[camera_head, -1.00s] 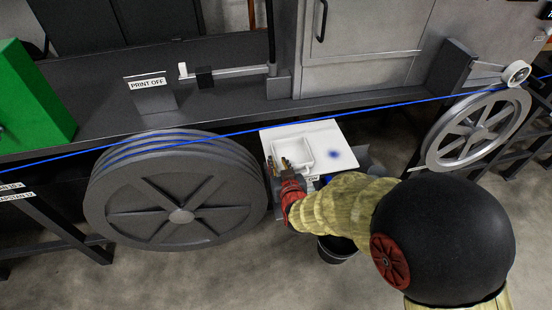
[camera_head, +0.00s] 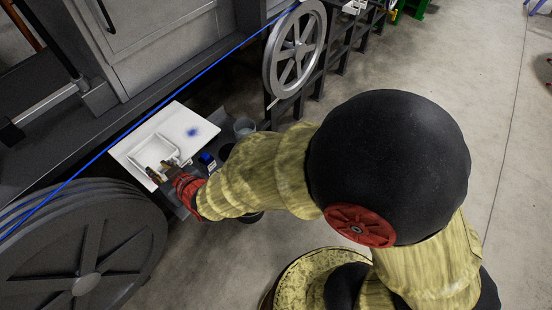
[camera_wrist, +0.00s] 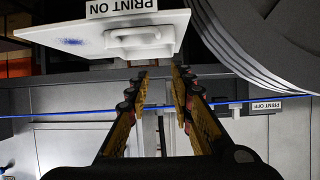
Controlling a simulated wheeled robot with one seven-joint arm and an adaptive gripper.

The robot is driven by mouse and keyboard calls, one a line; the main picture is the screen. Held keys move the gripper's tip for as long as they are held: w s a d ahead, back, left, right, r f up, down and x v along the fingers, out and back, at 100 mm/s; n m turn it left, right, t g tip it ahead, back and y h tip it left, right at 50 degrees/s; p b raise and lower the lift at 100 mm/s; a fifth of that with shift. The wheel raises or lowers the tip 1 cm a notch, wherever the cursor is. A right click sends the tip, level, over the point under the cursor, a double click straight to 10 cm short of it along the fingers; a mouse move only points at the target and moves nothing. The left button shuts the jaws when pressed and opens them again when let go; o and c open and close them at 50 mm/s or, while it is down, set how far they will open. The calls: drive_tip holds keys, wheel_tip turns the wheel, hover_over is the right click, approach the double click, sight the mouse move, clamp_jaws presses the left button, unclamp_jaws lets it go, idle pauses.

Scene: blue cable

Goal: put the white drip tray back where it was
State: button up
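A small white tray with a raised rim, which I take to be the drip tray (camera_head: 157,150), sits on a flat white board (camera_head: 190,118) with a blue stain. The tray also shows, upside down, in the wrist view (camera_wrist: 138,38), partly past my fingers. My gripper (camera_head: 158,174) is at the tray's near edge. In the wrist view my gripper (camera_wrist: 159,72) has its fingers apart, with nothing seen between them. I cannot tell whether a fingertip touches the tray.
A blue cable (camera_head: 130,128) runs close behind the board. A large dark grooved wheel (camera_head: 80,240) is at the lower left, and a silver spoked wheel (camera_head: 295,50) at the top. A grey bucket (camera_head: 244,127) and a blue item (camera_head: 207,159) are right of the board. Open floor lies right.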

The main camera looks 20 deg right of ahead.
drive_tip(key=s+d+r+m+g+h, duration=0.1)
drive_tip(key=s+d+r+h, duration=0.1)
drive_tip(key=d+r, duration=0.5)
drive_tip(key=s+d+r+m+g+h, duration=0.15)
drive_tip(key=d+r, duration=0.25)
drive_tip(key=d, duration=0.7)
drive_tip(key=s+d+r+m+g+h, duration=0.1)
drive_tip(key=s+d+r, duration=0.1)
drive_tip(key=s+d, duration=0.5)
drive_tip(key=s+d+r+m+g+h, duration=0.1)
drive_tip(key=s+d+m+g+h, duration=0.1)
drive_tip(key=s+d, duration=0.5)
drive_tip(key=s, duration=0.3)
drive_tip(key=shift+s+d+r, duration=0.25)
drive_tip(key=shift+r, duration=0.15)
wheel_tip(320, 180, down, 6)
drive_tip(key=b, duration=0.6)
